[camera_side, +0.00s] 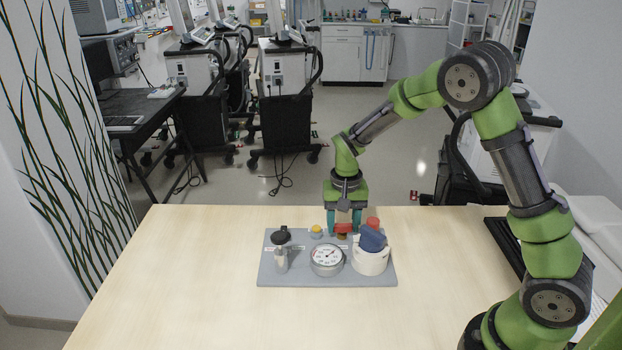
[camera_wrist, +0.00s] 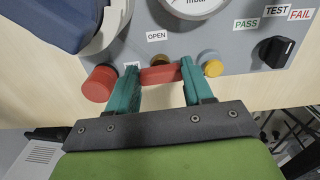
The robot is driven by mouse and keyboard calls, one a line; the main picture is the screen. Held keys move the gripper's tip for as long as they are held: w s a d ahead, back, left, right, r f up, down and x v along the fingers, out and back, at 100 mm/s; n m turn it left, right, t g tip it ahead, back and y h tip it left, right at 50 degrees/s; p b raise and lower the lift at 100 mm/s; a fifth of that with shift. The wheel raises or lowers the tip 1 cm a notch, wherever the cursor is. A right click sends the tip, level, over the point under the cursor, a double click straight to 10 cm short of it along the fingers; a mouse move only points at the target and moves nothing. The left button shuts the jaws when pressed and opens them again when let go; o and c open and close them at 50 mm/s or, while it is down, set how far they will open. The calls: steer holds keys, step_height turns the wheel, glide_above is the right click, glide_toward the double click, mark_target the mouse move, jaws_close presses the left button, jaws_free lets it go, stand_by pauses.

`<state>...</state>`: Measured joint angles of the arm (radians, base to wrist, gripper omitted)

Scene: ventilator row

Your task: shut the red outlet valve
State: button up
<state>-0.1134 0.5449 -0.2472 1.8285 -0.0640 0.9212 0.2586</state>
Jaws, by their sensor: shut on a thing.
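The red outlet valve has a red bar handle (camera_wrist: 160,76) on a brass-coloured body, at the back edge of a grey panel. It also shows in the side view (camera_side: 343,228). My gripper (camera_wrist: 158,72) is shut on the handle, with one teal finger at each end of the bar. In the side view my gripper (camera_side: 343,221) points down onto the valve. The bar lies along the panel's back edge. An OPEN label (camera_wrist: 157,35) is on the panel beside the valve. Another label is mostly hidden behind the left finger.
The grey panel (camera_side: 303,279) lies on a wooden table (camera_side: 200,290). Close to my fingers are a red knob (camera_wrist: 98,84) and a yellow knob (camera_wrist: 210,63). A dial gauge (camera_side: 326,259), a white fitting with a blue handle (camera_side: 370,261) and a black knob (camera_side: 281,235) stand nearby. The table's left is clear.

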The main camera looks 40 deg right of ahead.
mark_target(343, 226)
steer(key=shift+r+m, duration=0.1)
steer(key=shift+m, duration=0.3)
steer(key=o, duration=1)
steer(key=shift+o, duration=0.2)
step_height(343, 226, up, 17)
